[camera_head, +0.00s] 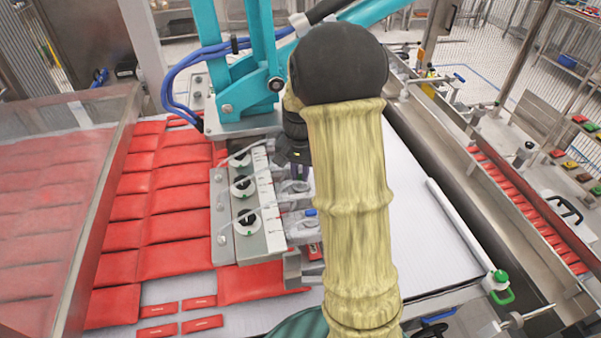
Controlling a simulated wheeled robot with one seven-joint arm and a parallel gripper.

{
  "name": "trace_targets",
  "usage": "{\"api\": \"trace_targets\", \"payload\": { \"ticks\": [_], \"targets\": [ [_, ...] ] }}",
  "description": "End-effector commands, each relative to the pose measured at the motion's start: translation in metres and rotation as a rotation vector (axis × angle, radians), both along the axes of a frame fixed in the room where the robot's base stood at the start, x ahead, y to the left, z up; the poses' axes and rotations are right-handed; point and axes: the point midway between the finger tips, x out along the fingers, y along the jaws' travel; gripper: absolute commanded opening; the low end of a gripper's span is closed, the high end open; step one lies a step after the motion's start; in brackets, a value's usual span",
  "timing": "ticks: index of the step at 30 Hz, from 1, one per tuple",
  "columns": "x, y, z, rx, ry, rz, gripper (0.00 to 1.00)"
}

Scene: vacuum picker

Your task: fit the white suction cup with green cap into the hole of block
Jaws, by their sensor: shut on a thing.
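My gripper (299,172) is a dark tool at the end of my arm, over the right side of the metal block (272,215). It is shut on a whitish part, which I take to be the suction cup (291,188); my arm hides much of it, and no green cap can be made out there. The block hangs under the teal picker frame. Several round white fittings with dark centres (243,187) sit along its left side, with thin clear tubes. Pale cup-like parts (300,222) line its right side. The hole itself cannot be made out.
Red packets (165,220) cover the belt left of the block. A teal linkage (238,75) with blue hoses rises behind it. A clear guard (60,190) stands at far left.

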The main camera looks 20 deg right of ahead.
Motion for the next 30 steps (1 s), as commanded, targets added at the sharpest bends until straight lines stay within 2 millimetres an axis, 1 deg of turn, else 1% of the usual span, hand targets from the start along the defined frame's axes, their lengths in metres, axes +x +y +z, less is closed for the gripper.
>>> {"api": "trace_targets", "payload": {
  "ticks": [9, 10, 13, 14, 24, 26, 30],
  "targets": [
    [0.000, -0.001, -0.002, 0.000, 0.000, -0.002, 0.00],
    [0.000, -0.001, -0.002, 0.000, 0.000, -0.002, 0.16],
    [0.000, -0.001, -0.002, 0.000, 0.000, -0.002, 0.35],
    [0.000, -0.001, -0.002, 0.000, 0.000, -0.002, 0.39],
    [0.000, -0.001, 0.000, 0.000, 0.000, -0.002, 0.39],
    [0.000, -0.001, 0.003, 0.000, 0.000, -0.001, 0.39],
    [0.001, -0.001, 0.020, 0.000, -0.005, -0.001, 0.39]
  ]
}}
